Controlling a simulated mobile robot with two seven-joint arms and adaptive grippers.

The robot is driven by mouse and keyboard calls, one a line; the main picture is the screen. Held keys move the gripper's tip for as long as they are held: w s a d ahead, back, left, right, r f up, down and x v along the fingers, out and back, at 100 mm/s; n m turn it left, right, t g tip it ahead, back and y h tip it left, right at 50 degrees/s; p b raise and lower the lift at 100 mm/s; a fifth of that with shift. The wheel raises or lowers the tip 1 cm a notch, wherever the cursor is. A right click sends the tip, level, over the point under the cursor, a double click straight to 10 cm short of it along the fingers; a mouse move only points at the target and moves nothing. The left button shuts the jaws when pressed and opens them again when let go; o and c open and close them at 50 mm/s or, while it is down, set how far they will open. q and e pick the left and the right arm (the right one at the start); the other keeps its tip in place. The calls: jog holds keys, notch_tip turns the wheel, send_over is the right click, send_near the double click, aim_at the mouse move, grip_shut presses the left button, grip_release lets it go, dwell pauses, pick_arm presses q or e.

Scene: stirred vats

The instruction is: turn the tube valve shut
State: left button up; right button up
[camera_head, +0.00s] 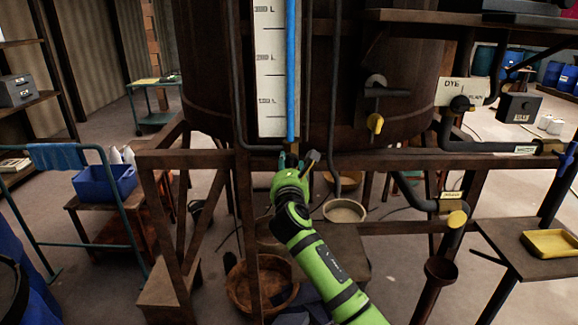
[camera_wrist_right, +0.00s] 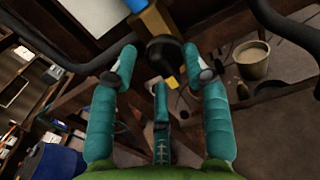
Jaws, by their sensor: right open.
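The sight tube (camera_head: 291,75), filled with blue, runs up the vat beside a white scale. At its lower end is the tube valve, whose dark handle (camera_head: 311,159) shows just right of my right gripper (camera_head: 287,160). In the right wrist view the valve's dark rounded knob (camera_wrist_right: 165,50) sits under a brass-coloured body (camera_wrist_right: 155,20), ahead of and between the spread teal fingertips (camera_wrist_right: 160,70). The gripper is open, and I cannot tell whether any finger touches the knob. The gripper partly hides the valve in the head view. My left gripper is not in view.
The wooden vat (camera_head: 395,90) stands on a timber frame (camera_head: 215,159). A dark pipe (camera_head: 335,100) runs down close to the right of the valve. A yellow-handled valve (camera_head: 375,122) is farther right. Pans (camera_head: 345,211) lie below. A blue bin (camera_head: 104,184) stands at left.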

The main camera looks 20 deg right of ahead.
jog(key=shift+w, duration=0.15)
grip_shut()
